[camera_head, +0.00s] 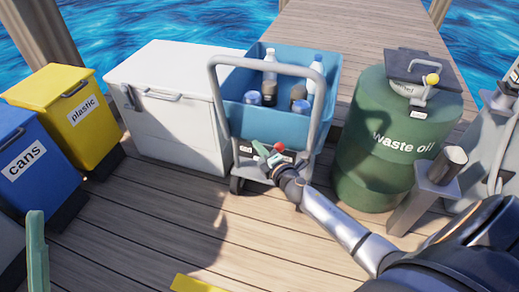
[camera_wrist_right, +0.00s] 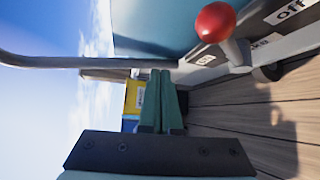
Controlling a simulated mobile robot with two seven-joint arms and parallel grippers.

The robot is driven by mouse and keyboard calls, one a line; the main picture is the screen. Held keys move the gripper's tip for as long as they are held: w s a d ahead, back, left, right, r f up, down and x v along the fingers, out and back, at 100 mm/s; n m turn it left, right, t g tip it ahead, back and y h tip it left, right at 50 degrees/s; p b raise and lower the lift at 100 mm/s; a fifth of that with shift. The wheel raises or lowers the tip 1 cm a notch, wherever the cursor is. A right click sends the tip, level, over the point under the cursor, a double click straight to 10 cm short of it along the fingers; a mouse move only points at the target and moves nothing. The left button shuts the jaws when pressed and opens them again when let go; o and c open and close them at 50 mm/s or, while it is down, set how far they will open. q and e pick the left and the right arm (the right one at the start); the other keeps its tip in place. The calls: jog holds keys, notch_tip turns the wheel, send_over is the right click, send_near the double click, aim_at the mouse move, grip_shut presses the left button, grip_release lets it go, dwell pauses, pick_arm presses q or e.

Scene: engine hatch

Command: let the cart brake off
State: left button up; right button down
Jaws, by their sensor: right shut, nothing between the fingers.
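The cart (camera_head: 295,128) has a blue tub and a grey push handle. Its brake lever ends in a red knob (camera_head: 279,146), low on the near side. The knob also shows large in the right wrist view (camera_wrist_right: 216,21), on a short grey stem by a plate with an "off" label (camera_wrist_right: 292,10) and another small label. My right gripper (camera_head: 262,150) is shut and empty, just left of the knob; its green fingertips (camera_wrist_right: 160,88) appear apart from the knob. A green finger, seemingly of my left gripper (camera_head: 37,250), shows at lower left; its opening cannot be seen.
Bottles and cans stand in the tub. A white chest (camera_head: 170,105) stands left of the cart, with yellow (camera_head: 75,112) and blue (camera_head: 25,150) bins beyond. A green waste oil drum (camera_head: 392,140) stands right. The plank deck (camera_head: 200,235) in front is mostly clear.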

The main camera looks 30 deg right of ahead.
jog(key=s+a+f+b, duration=0.1)
jog(key=s+f, duration=0.3)
jog(key=s, duration=0.5)
jog(key=shift+b, duration=0.85)
jog(key=shift+a, duration=0.1)
